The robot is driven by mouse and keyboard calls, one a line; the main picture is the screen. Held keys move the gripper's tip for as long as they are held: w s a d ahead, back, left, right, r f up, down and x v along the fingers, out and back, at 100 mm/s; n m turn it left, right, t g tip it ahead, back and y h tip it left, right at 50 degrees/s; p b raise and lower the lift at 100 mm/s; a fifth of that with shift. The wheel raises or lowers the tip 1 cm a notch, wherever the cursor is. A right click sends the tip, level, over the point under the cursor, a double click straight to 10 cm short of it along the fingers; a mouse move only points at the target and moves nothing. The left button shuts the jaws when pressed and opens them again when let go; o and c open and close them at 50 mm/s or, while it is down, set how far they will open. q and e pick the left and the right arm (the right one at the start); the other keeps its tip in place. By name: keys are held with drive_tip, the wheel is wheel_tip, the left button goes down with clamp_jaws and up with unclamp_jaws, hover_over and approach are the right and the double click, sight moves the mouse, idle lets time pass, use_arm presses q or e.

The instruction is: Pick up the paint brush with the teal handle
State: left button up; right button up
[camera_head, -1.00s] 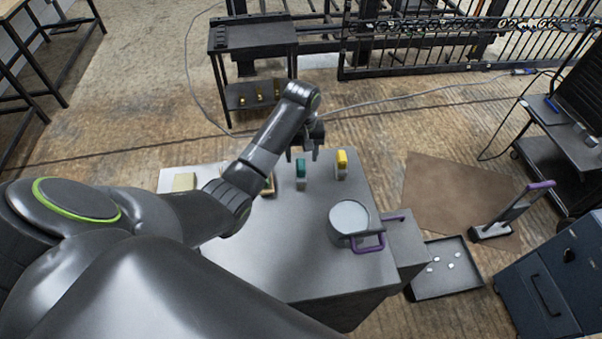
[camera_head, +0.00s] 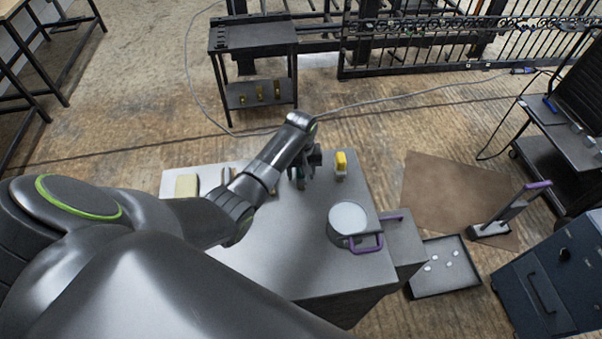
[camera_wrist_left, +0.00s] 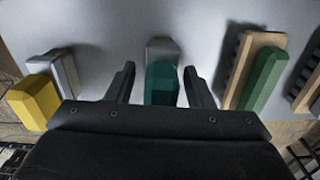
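The paint brush with the teal handle (camera_wrist_left: 162,84) stands on the table in the left wrist view, its grey end (camera_wrist_left: 162,50) farther from the gripper. My left gripper (camera_wrist_left: 160,80) is open, with one finger on each side of the teal handle and a visible gap at both sides. In the head view my left gripper (camera_head: 303,178) is lowered over the brush, which it mostly hides; a bit of teal shows between the fingers. My right gripper is not in view.
A yellow-handled brush (camera_head: 341,164) stands close to the right on the table (camera_head: 270,265). In the left wrist view a green-backed wooden brush (camera_wrist_left: 258,75) stands on the other side. A round pot (camera_head: 348,219) with a purple handle sits nearer. The table's front middle is clear.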

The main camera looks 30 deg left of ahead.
use_arm(q)
drive_tip(key=c, duration=0.9)
drive_tip(key=shift+r, duration=0.1)
drive_tip(key=shift+c, duration=0.2)
wheel_tip(320, 180, up, 10)
drive_tip(key=shift+f+b, duration=0.1)
drive_tip(key=shift+b, duration=0.75)
